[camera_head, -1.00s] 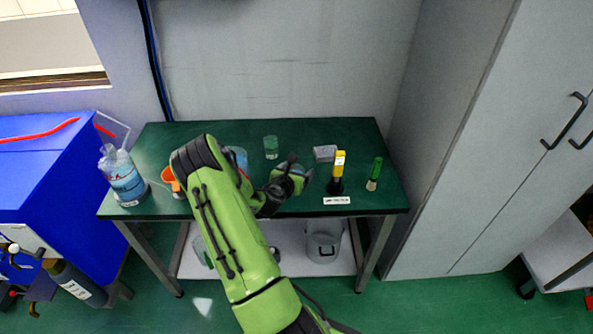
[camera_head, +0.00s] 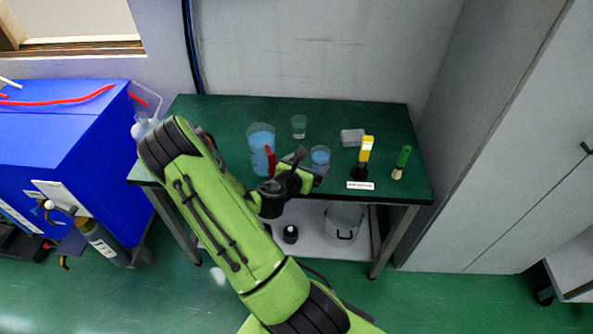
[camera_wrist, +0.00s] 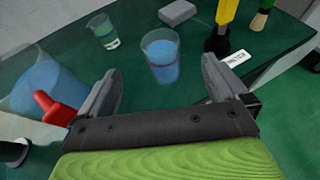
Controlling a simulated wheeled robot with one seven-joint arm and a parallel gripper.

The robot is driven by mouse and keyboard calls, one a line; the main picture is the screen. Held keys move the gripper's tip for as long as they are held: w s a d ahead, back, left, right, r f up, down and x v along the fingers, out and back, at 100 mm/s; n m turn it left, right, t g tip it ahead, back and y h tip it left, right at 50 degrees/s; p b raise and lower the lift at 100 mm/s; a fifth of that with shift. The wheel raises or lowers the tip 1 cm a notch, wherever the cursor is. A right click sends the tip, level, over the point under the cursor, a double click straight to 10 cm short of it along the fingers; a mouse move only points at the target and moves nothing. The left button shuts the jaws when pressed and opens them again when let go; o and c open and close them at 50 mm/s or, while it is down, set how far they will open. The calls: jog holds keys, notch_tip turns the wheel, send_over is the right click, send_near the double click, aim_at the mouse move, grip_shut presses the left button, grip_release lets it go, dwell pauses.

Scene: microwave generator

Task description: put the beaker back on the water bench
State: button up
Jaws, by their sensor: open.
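A small beaker (camera_head: 320,157) with blue liquid stands upright on the dark green bench (camera_head: 229,108), near its front edge. In the wrist view the beaker (camera_wrist: 161,56) stands upright just beyond my fingertips, centred between them, with a visible gap. My gripper (camera_head: 312,168) is open and empty at the bench's front edge; both fingers also show in the wrist view (camera_wrist: 160,82). A larger vessel (camera_head: 261,142) with blue liquid and a red handle stands left of my gripper; my arm partly hides it in the head view.
A small glass (camera_head: 299,126) stands behind the beaker. A grey block (camera_head: 352,137), a yellow-topped tool (camera_head: 366,150), a white label (camera_head: 360,185) and a green-handled brush (camera_head: 402,162) are to the right. A clear bin (camera_head: 342,224) sits on the lower shelf. A blue cabinet (camera_head: 60,130) flanks the left.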

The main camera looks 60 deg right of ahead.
jog(key=w+a+r+m+t+y, duration=0.1)
jog(key=w+a+r+m+y, duration=0.3)
jog(key=a+m, duration=0.45)
jog(key=w+a+r+m+t+y, duration=0.1)
jog(key=a+r+m+y, duration=0.2)
jog(key=a+r+m, duration=0.35)
jog(key=s+a+r+m+t+y, duration=0.1)
jog(key=s+a+r+m+y, duration=0.1)
jog(key=a, duration=0.9)
jog(key=s+a+r+m+t+y, duration=0.1)
jog(key=s+a+r+y, duration=0.3)
jog(key=a, duration=0.7)
jog(key=s+r, duration=0.2)
jog(key=s, duration=0.1)
jog(key=shift+s+a+r+m+t, duration=0.15)
jog(key=shift+s+r+m+t, duration=0.15)
jog(key=shift+r+m, duration=0.1)
jog(key=shift+r, duration=0.1)
